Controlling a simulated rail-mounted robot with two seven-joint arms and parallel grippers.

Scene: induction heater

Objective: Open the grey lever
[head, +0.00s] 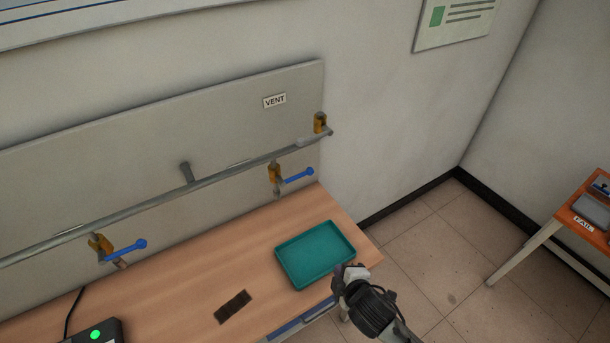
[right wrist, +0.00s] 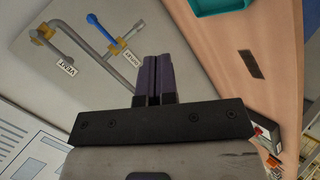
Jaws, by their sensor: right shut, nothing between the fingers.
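A light grey lever (head: 307,141) lies along the pipe, just below the brass valve (head: 320,122) near the VENT label (head: 274,100). The same brass valve (right wrist: 42,33) shows at the upper left of the right wrist view. My right gripper (head: 347,270) is at the front right edge of the bench, beside the teal tray and well away from the lever. Its dark fingers (right wrist: 155,66) are together and empty in the right wrist view. My left gripper is not in view.
Two blue levers (head: 126,249) (head: 297,176) sit on lower valves along the grey pipe (head: 150,204). The teal tray (head: 289,282) and a dark flat plate (head: 232,306) lie on the wooden bench (head: 190,290). An orange side table (head: 577,218) stands right.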

